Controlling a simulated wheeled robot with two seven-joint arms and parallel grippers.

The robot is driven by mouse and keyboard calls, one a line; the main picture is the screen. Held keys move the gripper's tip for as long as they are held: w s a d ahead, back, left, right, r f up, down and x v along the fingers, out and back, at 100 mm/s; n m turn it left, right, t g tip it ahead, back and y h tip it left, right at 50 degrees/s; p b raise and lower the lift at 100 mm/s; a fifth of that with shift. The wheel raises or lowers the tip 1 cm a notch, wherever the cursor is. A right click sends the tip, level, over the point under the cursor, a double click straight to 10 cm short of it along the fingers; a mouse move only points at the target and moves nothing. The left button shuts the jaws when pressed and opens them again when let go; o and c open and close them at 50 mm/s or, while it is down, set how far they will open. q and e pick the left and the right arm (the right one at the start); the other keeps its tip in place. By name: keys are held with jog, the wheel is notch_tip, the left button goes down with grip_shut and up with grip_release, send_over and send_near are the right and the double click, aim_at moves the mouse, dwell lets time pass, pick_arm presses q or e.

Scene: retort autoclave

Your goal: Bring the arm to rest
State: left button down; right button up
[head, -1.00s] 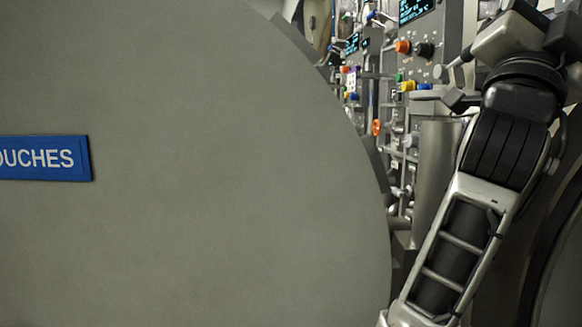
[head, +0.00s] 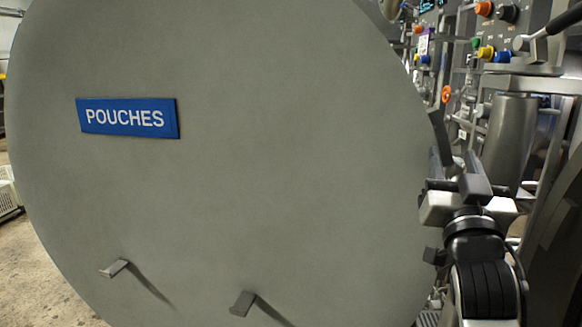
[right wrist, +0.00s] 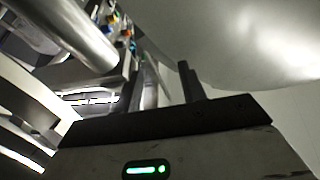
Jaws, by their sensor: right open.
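My right gripper (head: 455,158) is at the right edge of a big round grey door in the head view, with its arm coming up from the lower right. Its two dark fingers point up and stand apart with nothing between them. In the right wrist view the fingers (right wrist: 166,82) also show empty, with the pale door surface at the upper right. I cannot tell whether the gripper touches the door. My left gripper is not in view.
The grey door (head: 280,190) fills most of the head view and bears a blue POUCHES sign (head: 128,118). Two small brackets (head: 114,268) stick out low on it. A control panel (head: 510,30) with coloured knobs and a metal cylinder (head: 510,140) stand at the right.

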jog(key=a+f+n+y, duration=0.1)
jog(key=f, duration=0.2)
jog(key=a+f+n+g+y, duration=0.1)
jog(key=f+y, duration=0.1)
jog(key=f, duration=0.2)
jog(key=a+f+n+g+y+p, duration=0.1)
jog(key=f, duration=0.3)
jog(key=shift+s+a, duration=0.1)
jog(key=shift+a, duration=0.25)
jog(key=s+a+f+n+g+y+p, duration=0.1)
jog(key=s+a+f+g+y, duration=0.2)
jog(key=s+f, duration=0.7)
jog(key=s+a+f+n+g+y+p, duration=0.2)
jog(key=s+a+f+g, duration=0.4)
jog(key=f, duration=1.1)
jog(key=s+a+y, duration=0.1)
jog(key=s, duration=0.3)
jog(key=shift+s+a+g, duration=0.25)
jog(key=shift+a+g, duration=0.1)
jog(key=shift+g, duration=0.05)
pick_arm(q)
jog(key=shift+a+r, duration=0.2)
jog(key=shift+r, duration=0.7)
pick_arm(e)
jog(key=shift+c, duration=0.5)
